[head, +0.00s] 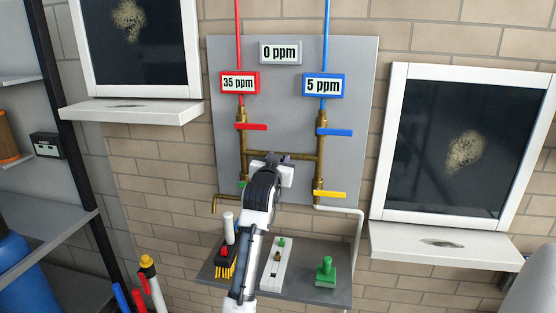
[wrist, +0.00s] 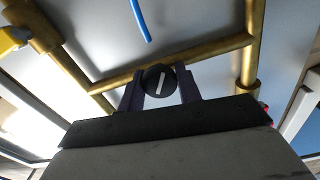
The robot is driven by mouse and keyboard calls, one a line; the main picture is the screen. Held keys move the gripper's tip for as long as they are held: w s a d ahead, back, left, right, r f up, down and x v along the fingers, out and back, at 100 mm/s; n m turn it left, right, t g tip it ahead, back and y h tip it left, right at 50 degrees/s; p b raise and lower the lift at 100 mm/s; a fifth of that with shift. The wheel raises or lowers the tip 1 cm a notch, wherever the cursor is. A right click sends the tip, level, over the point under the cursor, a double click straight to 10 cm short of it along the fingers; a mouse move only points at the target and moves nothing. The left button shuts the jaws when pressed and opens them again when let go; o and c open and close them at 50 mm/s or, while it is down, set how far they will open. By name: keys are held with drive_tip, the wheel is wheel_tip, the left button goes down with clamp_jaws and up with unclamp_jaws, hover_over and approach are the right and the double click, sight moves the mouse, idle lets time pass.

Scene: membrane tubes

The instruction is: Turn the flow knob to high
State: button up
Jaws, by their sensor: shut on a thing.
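The flow knob (wrist: 159,81) is a round black dial with a white pointer line, on the brass cross pipe (wrist: 195,62) in the wrist view. The line is tilted a little from upright in that picture. My gripper (wrist: 160,86) has one dark finger on each side of the knob and is shut on it. In the head view my gripper (head: 271,165) is at the cross pipe (head: 298,156) on the grey panel (head: 281,130), and hides the knob. I see no high or low marking.
Red (head: 251,127), blue (head: 334,132) and yellow (head: 330,194) valve handles flank my gripper; a green one is partly hidden. Displays read 35 ppm (head: 239,83), 5 ppm (head: 325,86) and 0 ppm (head: 281,52). A grey shelf (head: 312,290) with small tools is below.

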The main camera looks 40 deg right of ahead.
drive_tip(key=shift+n, duration=0.4)
drive_tip(key=o, duration=0.9)
drive_tip(key=b+v, duration=0.4)
drive_tip(key=v, duration=1)
